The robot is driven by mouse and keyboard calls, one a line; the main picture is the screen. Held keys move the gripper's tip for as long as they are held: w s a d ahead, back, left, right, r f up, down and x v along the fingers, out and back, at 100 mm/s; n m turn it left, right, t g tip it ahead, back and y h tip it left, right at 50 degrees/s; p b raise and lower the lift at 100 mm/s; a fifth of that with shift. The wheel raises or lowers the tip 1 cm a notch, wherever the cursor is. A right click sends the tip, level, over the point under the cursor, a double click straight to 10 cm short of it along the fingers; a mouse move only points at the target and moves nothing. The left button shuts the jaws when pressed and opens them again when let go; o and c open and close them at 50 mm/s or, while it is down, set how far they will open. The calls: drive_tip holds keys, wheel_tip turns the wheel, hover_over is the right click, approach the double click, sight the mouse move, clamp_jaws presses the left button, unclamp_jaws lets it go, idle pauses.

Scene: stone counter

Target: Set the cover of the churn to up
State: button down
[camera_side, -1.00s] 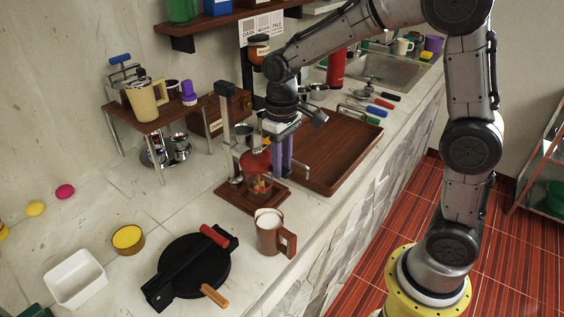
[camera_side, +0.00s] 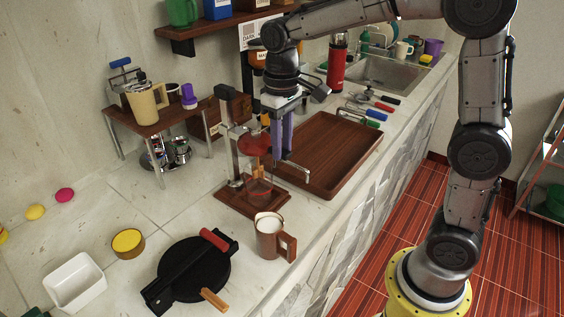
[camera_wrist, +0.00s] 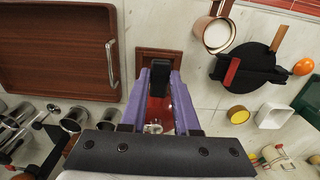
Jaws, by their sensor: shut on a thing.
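My gripper (camera_side: 280,152), with purple fingers, is at the cover's right side. The exact contact is partly hidden by the fingers.
A wooden tray (camera_side: 335,150) with metal handles lies close on the right. A copper-brown mug (camera_side: 268,238) with white contents and a black hinged press (camera_side: 195,265) stand in front. A small wooden table (camera_side: 160,120) with a jug is behind left.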

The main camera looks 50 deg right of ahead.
wheel_tip(320, 180, up, 5)
drive_tip(key=shift+r, duration=0.2)
drive_tip(key=c, duration=0.9)
unclamp_jaws()
drive_tip(key=shift+r, duration=0.1)
drive_tip(key=shift+o, duration=1.3)
drive_tip(key=shift+f, duration=0.2)
wheel_tip(320, 180, up, 14)
